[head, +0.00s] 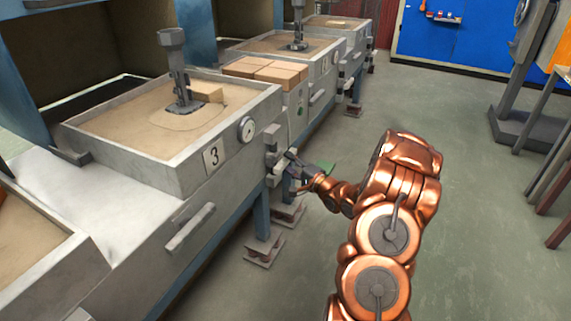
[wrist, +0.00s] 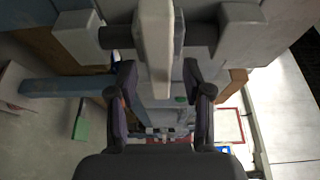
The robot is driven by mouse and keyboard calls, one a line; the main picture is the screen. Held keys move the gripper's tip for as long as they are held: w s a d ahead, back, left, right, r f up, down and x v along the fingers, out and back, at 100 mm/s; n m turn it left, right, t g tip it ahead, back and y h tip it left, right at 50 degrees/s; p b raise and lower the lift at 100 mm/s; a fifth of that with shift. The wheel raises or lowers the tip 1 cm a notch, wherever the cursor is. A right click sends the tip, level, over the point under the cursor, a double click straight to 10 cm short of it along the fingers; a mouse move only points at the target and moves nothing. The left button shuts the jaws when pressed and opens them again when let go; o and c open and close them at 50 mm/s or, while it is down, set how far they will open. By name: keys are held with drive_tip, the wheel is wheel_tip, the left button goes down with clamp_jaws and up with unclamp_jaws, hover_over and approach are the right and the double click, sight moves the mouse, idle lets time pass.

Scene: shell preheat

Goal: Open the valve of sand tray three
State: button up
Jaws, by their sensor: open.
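Sand tray three (head: 150,162) is a grey box of sand with a "3" plate (head: 213,156) and a round gauge (head: 246,130) on its front. Its valve (head: 271,160) sits at the tray's right front corner. My gripper (head: 297,175) is at this valve, small and partly hard to make out. In the wrist view, my gripper (wrist: 159,70) is open. A pale lever (wrist: 154,45) of the valve extends down between the two fingers, with a gap on each side. A dark horizontal shaft (wrist: 118,37) runs behind the lever. I cannot tell any finger contact.
More sand trays (head: 290,46) stand in a row beyond, with tan blocks (head: 265,70) between. A pale handle bar (head: 190,227) juts from the front at the lower left. The green-grey floor (head: 465,235) is clear at right; a metal stand (head: 525,85) is farther off.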

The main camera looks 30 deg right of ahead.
drive_tip(key=shift+w+a+f+b, duration=0.1)
drive_tip(key=shift+w+b, duration=0.05)
drive_tip(key=shift+w, duration=0.5)
drive_tip(key=shift+w+a+b, duration=0.1)
drive_tip(key=shift+w+b, duration=0.05)
drive_tip(key=shift+w, duration=0.5)
clamp_jaws()
